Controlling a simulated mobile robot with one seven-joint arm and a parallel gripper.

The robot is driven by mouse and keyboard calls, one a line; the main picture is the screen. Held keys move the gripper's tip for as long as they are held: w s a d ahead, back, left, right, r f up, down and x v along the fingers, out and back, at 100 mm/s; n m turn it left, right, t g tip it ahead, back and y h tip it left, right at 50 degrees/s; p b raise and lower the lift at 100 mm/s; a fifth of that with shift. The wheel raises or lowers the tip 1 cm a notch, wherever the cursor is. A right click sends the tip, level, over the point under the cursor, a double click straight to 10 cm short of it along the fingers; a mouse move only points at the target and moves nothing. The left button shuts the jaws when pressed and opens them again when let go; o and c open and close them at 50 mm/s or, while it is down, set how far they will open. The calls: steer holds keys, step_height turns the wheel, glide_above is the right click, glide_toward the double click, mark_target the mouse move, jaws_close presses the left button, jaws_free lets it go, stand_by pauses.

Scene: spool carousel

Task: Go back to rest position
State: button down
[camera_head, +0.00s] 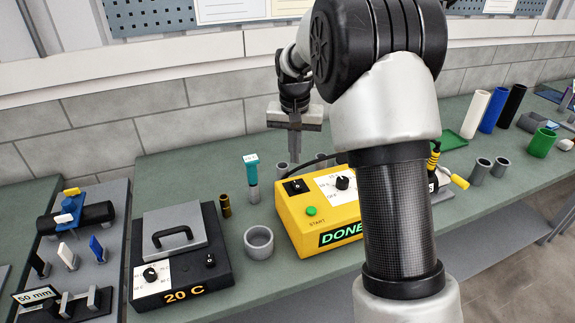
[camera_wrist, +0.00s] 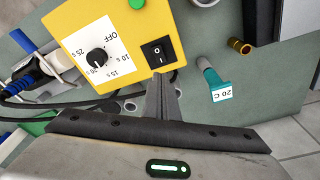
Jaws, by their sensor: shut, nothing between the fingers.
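My gripper (camera_head: 295,148) hangs above the back of the green bench, behind the yellow box, with its fingers pointing down. In the wrist view my gripper (camera_wrist: 162,84) shows its two fingers pressed together, with nothing between them. It is clear of the things on the bench. The yellow box (camera_head: 292,222) has a dial, a black switch, a green button and a display reading "DONE", partly hidden by my arm. The box also fills the upper left of the wrist view (camera_wrist: 135,60).
A black "20 C" unit with a grey lid (camera_head: 175,237) is further left. Coloured cylinders (camera_head: 492,110) and a green cup (camera_head: 541,143) stand right.

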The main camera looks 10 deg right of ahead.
steer(key=shift+r, duration=0.1)
steer(key=s+r+n+t, duration=0.2)
steer(key=s+r, duration=1)
steer(key=s, duration=0.2)
steer(key=s+n+t, duration=0.1)
steer(key=s, duration=1.7)
steer(key=shift+s+f+n+t+y, duration=0.15)
steer(key=shift+s+n+t+y, duration=0.15)
steer(key=shift+s+n+t, duration=0.1)
